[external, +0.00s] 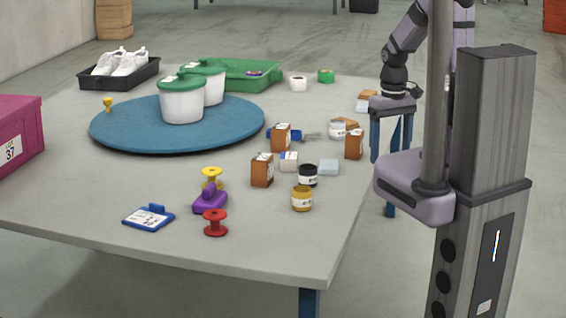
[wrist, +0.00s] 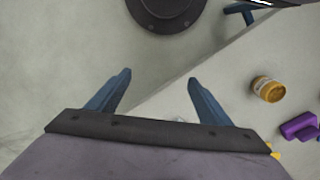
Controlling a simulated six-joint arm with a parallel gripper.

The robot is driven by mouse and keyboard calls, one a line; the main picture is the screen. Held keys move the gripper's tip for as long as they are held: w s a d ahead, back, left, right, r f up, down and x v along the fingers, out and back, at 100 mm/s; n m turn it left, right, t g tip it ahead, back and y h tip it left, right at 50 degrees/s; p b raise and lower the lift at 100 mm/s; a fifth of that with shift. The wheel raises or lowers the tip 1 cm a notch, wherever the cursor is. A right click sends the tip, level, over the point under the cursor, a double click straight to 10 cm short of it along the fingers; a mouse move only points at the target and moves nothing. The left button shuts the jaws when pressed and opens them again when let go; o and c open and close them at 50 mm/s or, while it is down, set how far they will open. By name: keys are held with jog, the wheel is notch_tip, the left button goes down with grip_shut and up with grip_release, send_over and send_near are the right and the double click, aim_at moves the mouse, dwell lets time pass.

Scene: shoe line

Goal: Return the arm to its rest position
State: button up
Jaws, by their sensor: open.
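My gripper (external: 391,150) hangs at the right edge of the table, its two blue fingers pointing down. In the wrist view my gripper (wrist: 155,84) has its fingers wide apart with nothing between them. The grey table (external: 130,190) lies to its left in the external view. Part of my arm is hidden behind my own column.
Near the gripper are a brown box (external: 354,144), a white jar (external: 338,131), a dark jar (external: 308,175) and a yellow jar (external: 302,198). A blue turntable (external: 130,138) bears two white tubs (external: 182,104) with green lids.

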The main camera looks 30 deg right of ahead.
notch_tip(320, 180, up, 22)
jog(key=p, duration=2)
jog(key=s+d+f+n+g+h+b, duration=0.1)
jog(key=d+f+n+b, duration=0.2)
jog(key=f+b, duration=0.8)
jog(key=s+d+f+n+h+b, duration=0.1)
jog(key=d+f+n+b, duration=0.15)
jog(key=f+b, duration=0.8)
jog(key=w+a+f+m+y+b, duration=0.1)
jog(key=a+f+m+b, duration=0.1)
jog(key=f+b, duration=2.6)
jog(key=w+a+f+m+t+y+b, duration=0.1)
jog(key=a+f+m+b, duration=0.2)
jog(key=f+b, duration=2.5)
jog(key=shift+w+a+f, duration=0.15)
jog(key=shift+a+f, duration=0.05)
jog(key=shift+f, duration=0.05)
